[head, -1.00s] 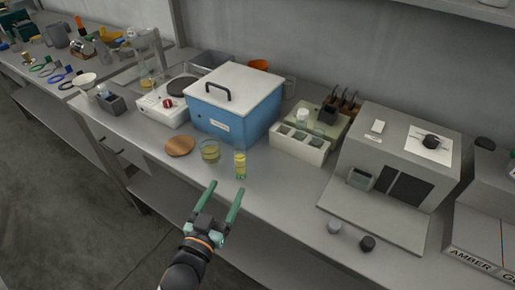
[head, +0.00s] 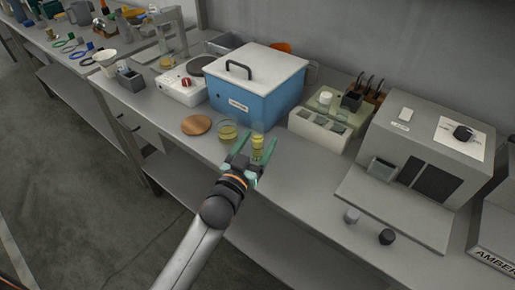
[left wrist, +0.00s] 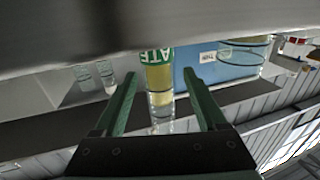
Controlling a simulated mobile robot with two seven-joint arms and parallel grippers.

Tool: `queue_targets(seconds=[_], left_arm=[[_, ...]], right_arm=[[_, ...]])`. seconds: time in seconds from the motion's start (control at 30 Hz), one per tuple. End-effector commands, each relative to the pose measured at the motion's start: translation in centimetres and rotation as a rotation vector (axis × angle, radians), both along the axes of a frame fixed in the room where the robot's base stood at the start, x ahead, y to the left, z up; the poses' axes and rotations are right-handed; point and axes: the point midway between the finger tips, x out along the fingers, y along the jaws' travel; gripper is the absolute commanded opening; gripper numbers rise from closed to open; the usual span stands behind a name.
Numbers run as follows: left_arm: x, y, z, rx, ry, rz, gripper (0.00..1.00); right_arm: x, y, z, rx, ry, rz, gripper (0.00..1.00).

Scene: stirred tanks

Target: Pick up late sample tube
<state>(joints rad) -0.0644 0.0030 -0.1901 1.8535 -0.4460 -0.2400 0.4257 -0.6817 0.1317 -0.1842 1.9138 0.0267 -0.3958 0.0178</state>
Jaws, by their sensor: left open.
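The late sample tube (head: 257,144) is a clear tube with yellow liquid, standing on the bench in front of the blue box. In the left wrist view the tube shows between the spread fingers (left wrist: 160,76), with a gap on each side. I cannot tell how far the fingertips reach past it. My right gripper is not in view.
A glass beaker with yellow liquid (head: 228,131) stands just left of the tube, near a wooden disc (head: 196,124). The blue box (head: 265,100) is behind. A white rack (head: 318,132) and a grey machine (head: 405,140) stand right. Bench front right of the tube is clear.

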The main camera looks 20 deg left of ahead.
Motion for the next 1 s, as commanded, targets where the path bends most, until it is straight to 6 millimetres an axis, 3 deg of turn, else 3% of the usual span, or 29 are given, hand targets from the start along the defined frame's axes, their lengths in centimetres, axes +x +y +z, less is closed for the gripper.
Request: queue_targets(seconds=[0.03, 0.2, 0.5, 1.0], left_arm=[[0.8, -0.1, -0.4, 0.003, -0.003, 0.000, 0.74], [2.5, -0.3, -0.3, 0.000, 0.000, -0.001, 0.74], [2.8, -0.3, -0.1, 0.000, 0.001, 0.000, 0.74], [2.8, -0.3, -0.1, 0.000, 0.001, 0.000, 0.19]], right_arm=[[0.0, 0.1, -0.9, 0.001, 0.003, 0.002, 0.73], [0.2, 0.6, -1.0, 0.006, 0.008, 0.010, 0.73], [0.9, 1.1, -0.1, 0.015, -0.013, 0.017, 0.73], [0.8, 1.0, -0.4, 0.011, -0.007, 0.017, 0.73]])
